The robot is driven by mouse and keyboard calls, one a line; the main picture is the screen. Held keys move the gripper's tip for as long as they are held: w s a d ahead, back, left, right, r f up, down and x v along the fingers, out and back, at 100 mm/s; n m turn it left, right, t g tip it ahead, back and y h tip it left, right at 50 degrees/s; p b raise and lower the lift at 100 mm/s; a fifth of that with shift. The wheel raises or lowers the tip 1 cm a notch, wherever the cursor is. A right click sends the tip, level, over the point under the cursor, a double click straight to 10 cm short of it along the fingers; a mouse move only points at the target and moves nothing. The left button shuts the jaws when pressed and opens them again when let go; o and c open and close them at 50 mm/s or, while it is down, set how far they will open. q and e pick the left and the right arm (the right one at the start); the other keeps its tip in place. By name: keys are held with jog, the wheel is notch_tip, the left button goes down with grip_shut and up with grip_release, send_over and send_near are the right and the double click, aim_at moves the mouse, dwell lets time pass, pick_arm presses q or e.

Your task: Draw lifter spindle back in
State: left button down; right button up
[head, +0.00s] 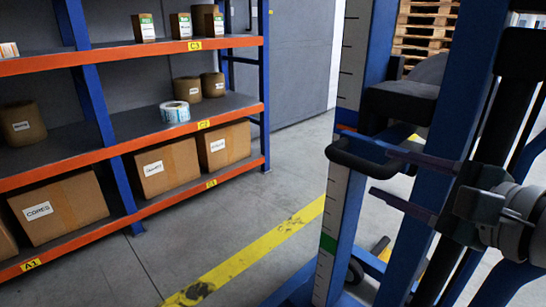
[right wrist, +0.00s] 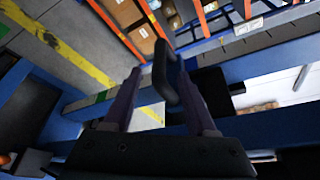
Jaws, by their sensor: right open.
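The lifter has a blue mast (head: 352,200) with a white scale strip and a green mark low down. A black block (head: 398,103) sits on the mast, with a black looped handle (head: 350,163) below it that sticks out to the left. My right gripper (head: 383,172) is open beside the mast, its dark purple fingers pointing at the handle. In the right wrist view the handle (right wrist: 164,75) lies between the spread fingers; I cannot tell whether they touch it. A dark grey rounded part behind the block may be the spindle, mostly hidden. My left gripper is out of view.
An orange and blue shelf rack (head: 180,140) with boxes and rolls stands at the left. A yellow floor line (head: 255,255) crosses the bare floor between rack and lifter. Wooden pallets (head: 425,30) are stacked behind the mast.

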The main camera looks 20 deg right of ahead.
aim_at(371, 169)
jog(key=b+x, duration=0.1)
jog(key=x, duration=0.6)
jog(key=shift+w+a+b, duration=0.1)
jog(key=shift+w+b, duration=0.2)
jog(key=shift+c, duration=0.3)
grip_shut()
dwell(0.7)
